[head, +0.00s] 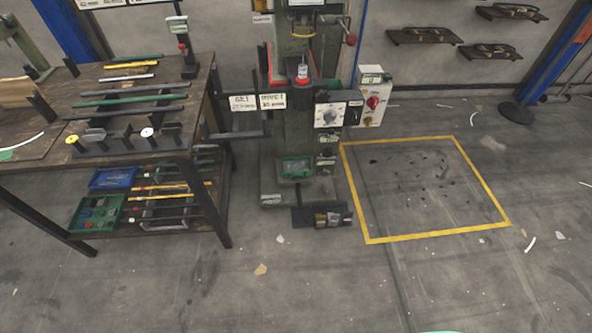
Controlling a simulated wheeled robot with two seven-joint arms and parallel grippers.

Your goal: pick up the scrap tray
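Which item is the scrap tray is not certain from this view. A small green tray (295,176) sits low on the front of the rivet press (292,120), with greyish contents too small to make out. A green bin (75,222) with small mixed pieces stands on the lower shelf of the workbench at the left, in front of a blue bin (112,178). A dark rack or box (322,226) with small yellowish and grey items is at the foot of the press. Neither of my grippers shows in the head view.
The workbench (45,165) with bars and tools stands left of the press. A control box (372,100) is on the press's right. A yellow-taped floor square (430,195) holds dark scraps. The foreground floor is mostly open, with small litter. A green edge (440,331) shows at the bottom.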

